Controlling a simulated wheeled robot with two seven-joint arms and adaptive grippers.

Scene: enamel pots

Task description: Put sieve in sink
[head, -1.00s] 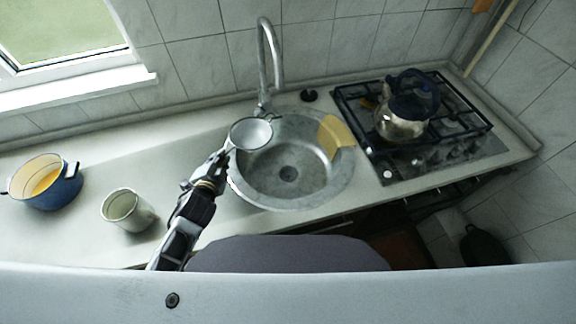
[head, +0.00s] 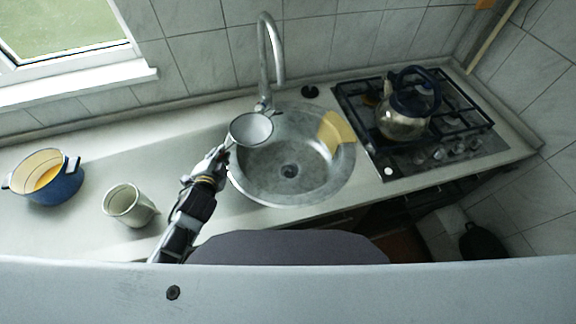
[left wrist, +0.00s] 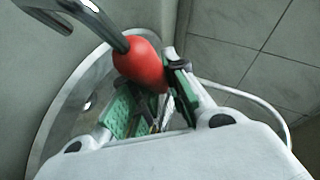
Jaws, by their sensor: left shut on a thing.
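The sieve (head: 251,129), a round pale-grey bowl with a light rim, is held over the left rear part of the round metal sink (head: 285,190). My left gripper (head: 221,158) is at the sink's left edge, shut on the sieve's handle side. In the left wrist view, a red bulb-shaped part (left wrist: 140,62) on a metal rod shows at the green-padded fingers (left wrist: 152,108); I cannot tell for sure whether it is the sieve's handle. The height of the sieve above the sink is hard to tell. My right gripper is not in view.
The tap (head: 265,65) rises just behind the sieve. A yellow cloth (head: 338,130) lies on the sink's right rim. A kettle (head: 404,122) stands on the hob at right. A pale cup (head: 130,206) and a blue pot (head: 55,186) stand on the counter at left.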

